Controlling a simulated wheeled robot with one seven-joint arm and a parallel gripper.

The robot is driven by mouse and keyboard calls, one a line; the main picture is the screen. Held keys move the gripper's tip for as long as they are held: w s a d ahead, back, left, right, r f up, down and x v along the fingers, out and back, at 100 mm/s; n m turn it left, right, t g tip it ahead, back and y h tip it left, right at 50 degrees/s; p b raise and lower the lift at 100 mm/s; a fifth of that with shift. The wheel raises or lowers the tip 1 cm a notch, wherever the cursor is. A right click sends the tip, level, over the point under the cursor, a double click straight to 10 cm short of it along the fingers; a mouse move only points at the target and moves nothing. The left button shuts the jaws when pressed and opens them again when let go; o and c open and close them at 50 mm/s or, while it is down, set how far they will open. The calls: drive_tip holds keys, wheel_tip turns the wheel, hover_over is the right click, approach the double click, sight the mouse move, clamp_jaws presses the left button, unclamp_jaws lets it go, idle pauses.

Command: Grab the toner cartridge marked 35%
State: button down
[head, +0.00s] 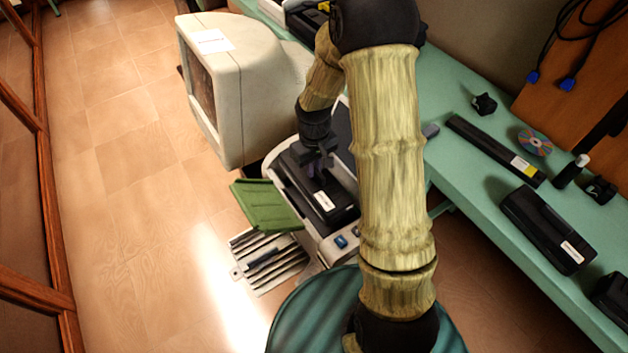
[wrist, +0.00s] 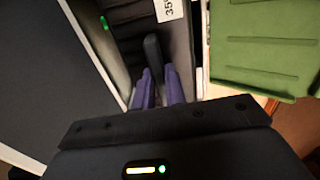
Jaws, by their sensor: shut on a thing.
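The toner cartridge marked 35% (wrist: 125,22) is black with a white label, whose "35" shows at the top of the wrist view. In the head view the black cartridge (head: 338,208) lies on top of the pale printer (head: 325,248), its label facing up. My gripper (wrist: 158,88) is shut on a dark raised ridge of this cartridge, with a purple finger on each side. In the head view my gripper (head: 318,168) is over the cartridge's far part. The arm hides part of the printer.
A beige CRT monitor (head: 245,90) stands left of the printer. A green tray (head: 264,206) sticks out at the printer's left. On the teal bench (head: 465,185) lie another labelled black cartridge (head: 548,228), a long black cartridge (head: 495,148), a disc (head: 535,142) and a small bottle (head: 571,172).

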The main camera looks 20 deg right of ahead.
wheel_tip(320, 180, up, 5)
drive_tip(key=shift+f, duration=0.2)
drive_tip(key=shift+w+f, duration=0.1)
idle(0.5)
